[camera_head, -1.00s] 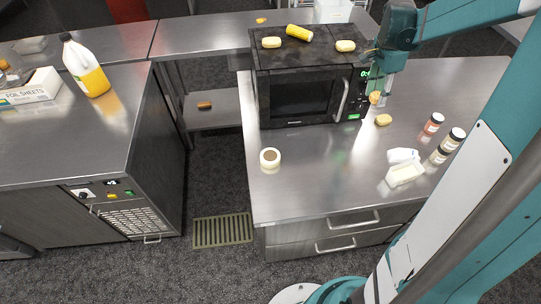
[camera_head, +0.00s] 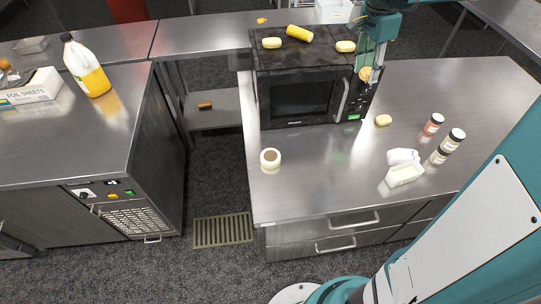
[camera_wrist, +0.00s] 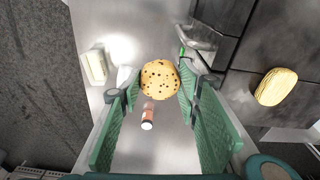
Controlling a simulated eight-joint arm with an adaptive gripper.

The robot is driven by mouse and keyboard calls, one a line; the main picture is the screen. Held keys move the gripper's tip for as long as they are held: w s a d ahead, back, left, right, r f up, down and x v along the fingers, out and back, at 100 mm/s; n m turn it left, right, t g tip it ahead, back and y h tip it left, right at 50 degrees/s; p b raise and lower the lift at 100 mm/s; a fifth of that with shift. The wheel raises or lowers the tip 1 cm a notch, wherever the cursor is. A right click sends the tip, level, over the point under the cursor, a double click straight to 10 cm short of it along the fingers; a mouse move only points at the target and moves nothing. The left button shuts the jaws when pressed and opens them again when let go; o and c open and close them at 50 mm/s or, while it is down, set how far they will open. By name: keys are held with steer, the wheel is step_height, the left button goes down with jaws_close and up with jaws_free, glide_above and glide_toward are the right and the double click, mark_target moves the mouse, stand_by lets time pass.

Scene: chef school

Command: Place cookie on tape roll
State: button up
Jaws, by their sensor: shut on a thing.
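The cookie (camera_wrist: 160,80) is round and tan with dark chips. My gripper (camera_head: 367,72) is shut on it, and the cookie sits between the two green fingertips in the wrist view. In the head view the cookie (camera_head: 365,74) shows at the fingertips, in front of the microwave's right side and above the counter. The tape roll (camera_head: 270,157) is a small pale ring with a brown centre. The tape roll cannot be made out in the wrist view.
A black microwave (camera_head: 302,98) stands at the back of the counter (camera_head: 320,180), with yellow items on top. A yellow item (camera_head: 383,120), white containers (camera_head: 404,173) and jars (camera_head: 449,141) stand to the right. The counter around the tape roll is clear.

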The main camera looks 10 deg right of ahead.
steer(key=s+a+n+p, duration=0.15)
steer(key=a+n, duration=0.25)
steer(key=a, duration=1.5)
steer(key=n, duration=0.3)
glide_above(271, 155)
step_height(271, 155, down, 17)
steer(key=shift+s+a+f+t+p, duration=0.2)
steer(key=shift+s+f+t+p, duration=0.05)
steer(key=shift+f+t+p, duration=0.25)
steer(key=shift+f, duration=0.15)
steer(key=shift+f, duration=2.8)
steer(key=shift+f, duration=2.1)
steer(key=shift+f+b, duration=0.15)
steer(key=shift+b, duration=0.2)
steer(key=shift+c, duration=0.2)
